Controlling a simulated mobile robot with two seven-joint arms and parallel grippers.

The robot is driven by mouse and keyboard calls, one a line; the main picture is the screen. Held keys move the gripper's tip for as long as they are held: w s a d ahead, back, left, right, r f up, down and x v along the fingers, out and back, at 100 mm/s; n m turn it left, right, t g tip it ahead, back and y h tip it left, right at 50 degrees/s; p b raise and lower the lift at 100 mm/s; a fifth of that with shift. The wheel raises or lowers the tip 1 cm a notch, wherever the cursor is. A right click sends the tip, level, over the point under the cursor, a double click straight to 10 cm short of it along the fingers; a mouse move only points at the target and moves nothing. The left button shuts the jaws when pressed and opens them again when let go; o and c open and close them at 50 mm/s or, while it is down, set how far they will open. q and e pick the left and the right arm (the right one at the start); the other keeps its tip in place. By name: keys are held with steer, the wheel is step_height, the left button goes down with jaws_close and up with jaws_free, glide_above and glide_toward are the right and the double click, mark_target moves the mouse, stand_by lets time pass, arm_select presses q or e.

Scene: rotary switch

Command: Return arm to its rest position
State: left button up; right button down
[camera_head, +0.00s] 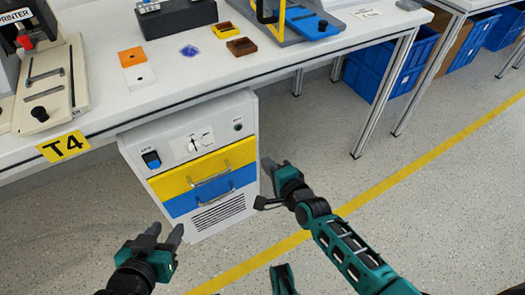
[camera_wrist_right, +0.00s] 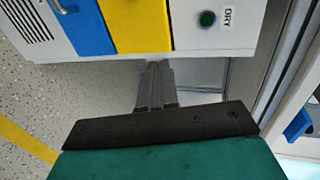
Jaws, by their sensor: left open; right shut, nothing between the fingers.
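The white cabinet (camera_head: 222,218) stands under the workbench, with a yellow drawer, a blue drawer and a control panel. My right gripper (camera_head: 268,165) is shut and empty, just right of the cabinet's front in the head view. In the right wrist view my right gripper (camera_wrist_right: 156,68) has its fingers together near the cabinet's edge, below the green button (camera_wrist_right: 207,18) marked DRY. My left gripper (camera_head: 164,232) is open and empty in front of the cabinet at lower left.
The white workbench (camera_head: 110,107) above carries orange and white blocks, brown and yellow pieces and a blue-based device. A dark switch (camera_head: 151,160) is on the panel's left. Blue bins (camera_head: 400,65) stand under the bench at right. The speckled floor at right is clear.

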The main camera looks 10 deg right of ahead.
steer(key=p+v, duration=0.1)
steer(key=v, duration=0.3)
steer(key=shift+s+d, duration=0.1)
steer(key=shift+s, duration=0.3)
